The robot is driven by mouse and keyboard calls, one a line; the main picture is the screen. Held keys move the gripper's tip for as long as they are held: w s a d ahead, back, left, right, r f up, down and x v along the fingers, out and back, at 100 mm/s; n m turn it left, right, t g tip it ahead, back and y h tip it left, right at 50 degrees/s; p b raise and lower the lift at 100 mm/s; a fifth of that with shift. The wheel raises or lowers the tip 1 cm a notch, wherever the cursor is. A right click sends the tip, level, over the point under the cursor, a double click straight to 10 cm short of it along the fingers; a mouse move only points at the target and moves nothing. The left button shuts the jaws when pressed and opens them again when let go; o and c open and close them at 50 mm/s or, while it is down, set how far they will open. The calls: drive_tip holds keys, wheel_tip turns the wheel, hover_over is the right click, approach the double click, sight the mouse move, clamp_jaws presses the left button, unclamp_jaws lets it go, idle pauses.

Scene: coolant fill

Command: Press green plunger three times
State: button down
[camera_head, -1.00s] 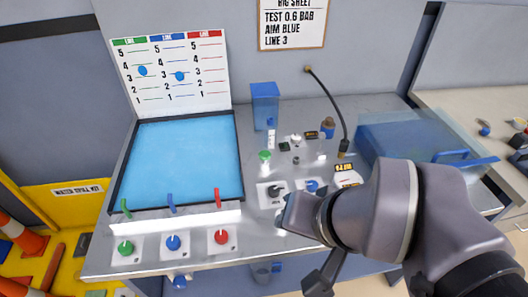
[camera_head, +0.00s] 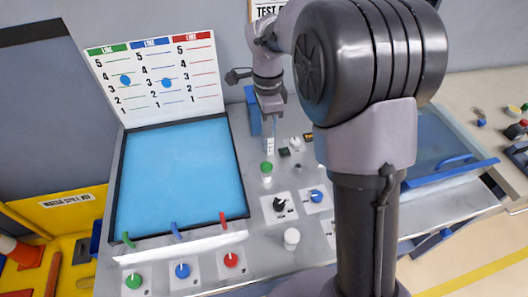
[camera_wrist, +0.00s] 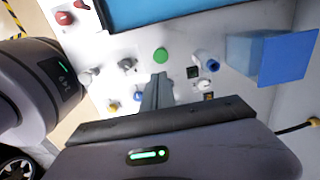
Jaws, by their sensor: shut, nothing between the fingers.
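The green plunger (camera_head: 267,168) stands upright on the grey panel, right of the blue screen. It also shows in the wrist view (camera_wrist: 160,55) as a round green cap just beyond my fingertips. My gripper (camera_head: 270,131) points down above the panel, a little behind the plunger in the head view. Its fingers are shut together with nothing between them, as the wrist view shows (camera_wrist: 160,77). I see a gap between fingertips and plunger in the picture; the height above the panel is hard to tell.
A black knob (camera_head: 279,204), a blue knob (camera_head: 316,196) and a white knob (camera_head: 291,238) stand near the plunger. A blue container (camera_head: 252,112) is close beside my gripper. The blue screen (camera_head: 180,175) lies to the left. My arm hides much of the panel's right side.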

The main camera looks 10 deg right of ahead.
sight(267, 167)
wheel_tip(267, 167, down, 14)
drive_tip(key=b, duration=0.5)
wheel_tip(267, 167, down, 3)
drive_tip(key=shift+b, duration=1.05)
drive_tip(key=shift+s, duration=0.1)
wheel_tip(267, 167, up, 14)
drive_tip(key=p, duration=0.6)
drive_tip(key=shift+r+p, duration=0.2)
drive_tip(key=shift+p, duration=0.1)
drive_tip(key=shift+r, duration=0.15)
